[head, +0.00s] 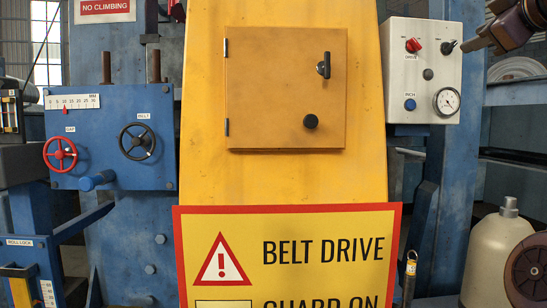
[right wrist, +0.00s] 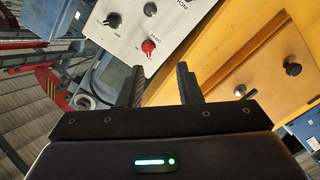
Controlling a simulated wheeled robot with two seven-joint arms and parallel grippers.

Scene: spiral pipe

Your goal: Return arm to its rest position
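My right gripper (head: 474,42) comes in at the top right of the head view, in front of the upper right edge of the white control box (head: 423,88). The right wrist view shows its two dark fingers (right wrist: 160,82) apart, with nothing between them. Beyond them is the control box (right wrist: 140,38) with a red switch (right wrist: 148,46) and black knobs. In the head view the red switch (head: 413,45) sits at the box's upper left. I cannot tell the exact gap between gripper and box. My left gripper is not in view.
A yellow guard (head: 205,100) with a shut door (head: 270,85) stands in the middle. A warning sign (head: 330,250) is below it. A blue panel (head: 80,125) with red and black handwheels is at left. A pale bottle (head: 490,255) and a dark wheel (head: 528,270) are at lower right.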

